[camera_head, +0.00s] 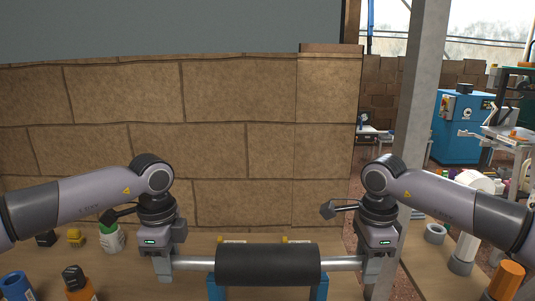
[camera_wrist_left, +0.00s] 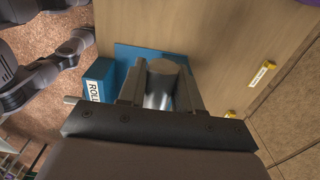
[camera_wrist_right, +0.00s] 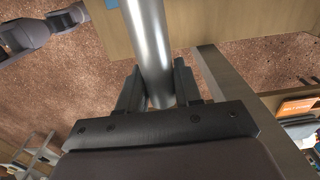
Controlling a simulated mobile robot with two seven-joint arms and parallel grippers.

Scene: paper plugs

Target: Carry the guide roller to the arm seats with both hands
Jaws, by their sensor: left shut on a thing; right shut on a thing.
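The guide roller (camera_head: 268,265) is a black drum with a silver shaft at each end, held about level in the head view. My left gripper (camera_head: 166,268) is shut on its left shaft end, and my right gripper (camera_head: 373,272) is shut on its right end. The silver shaft shows between the fingers in the left wrist view (camera_wrist_left: 160,88) and the right wrist view (camera_wrist_right: 148,45). A blue stand (camera_head: 320,287) shows below the drum; the drum hides much of it. I cannot make out the arm seats for certain.
A wooden bench (camera_head: 130,270) lies below, against a block wall (camera_head: 180,150). An orange bottle (camera_head: 80,289), a blue roll (camera_head: 17,286) and a green-topped jar (camera_head: 111,238) stand at left. A grey post (camera_head: 415,120) and an orange cylinder (camera_head: 507,280) are at right.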

